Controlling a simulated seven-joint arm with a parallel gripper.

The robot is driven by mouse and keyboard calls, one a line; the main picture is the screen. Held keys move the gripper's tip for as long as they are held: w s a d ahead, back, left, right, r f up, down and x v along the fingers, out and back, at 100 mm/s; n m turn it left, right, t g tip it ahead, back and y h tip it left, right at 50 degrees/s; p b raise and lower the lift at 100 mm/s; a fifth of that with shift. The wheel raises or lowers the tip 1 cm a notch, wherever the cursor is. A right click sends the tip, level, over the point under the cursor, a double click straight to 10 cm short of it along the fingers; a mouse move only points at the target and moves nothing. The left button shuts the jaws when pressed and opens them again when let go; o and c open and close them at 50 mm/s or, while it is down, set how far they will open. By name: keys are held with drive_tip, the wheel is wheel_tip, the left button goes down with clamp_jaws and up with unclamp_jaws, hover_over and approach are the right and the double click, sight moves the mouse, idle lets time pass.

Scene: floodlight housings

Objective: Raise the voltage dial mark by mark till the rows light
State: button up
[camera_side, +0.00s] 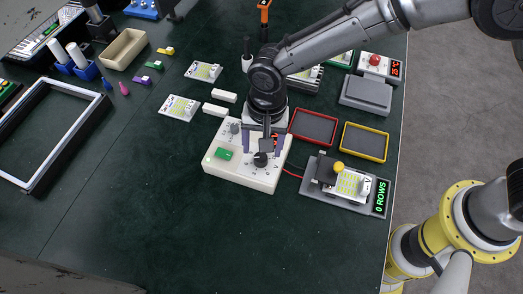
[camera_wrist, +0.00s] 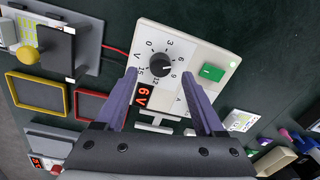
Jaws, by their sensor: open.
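The white power supply box (camera_side: 226,178) stands mid-table, with its black voltage dial (camera_side: 261,159) on top. The box's red display (camera_wrist: 143,96) seems to read 6 V. My gripper (camera_wrist: 160,76) is open, its purple fingers on either side of the dial with gaps visible; contact is not seen. A light board with yellow rows (camera_side: 352,184) is in a grey fixture (camera_side: 325,196), whose green display (camera_side: 381,197) reads 0 ROWS.
A red wire (camera_side: 291,173) runs from the box toward the fixture. Red (camera_side: 294,133) and yellow (camera_side: 344,153) rimmed trays lie behind. A green switch (camera_wrist: 211,72) is on the box. White bars and small boards lie to the left. The front table is clear.

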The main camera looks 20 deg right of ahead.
sight(265, 158)
wheel_tip(265, 158, up, 10)
drive_tip(key=shift+s+d, duration=0.15)
drive_tip(key=shift+d, duration=0.1)
idle(0.4)
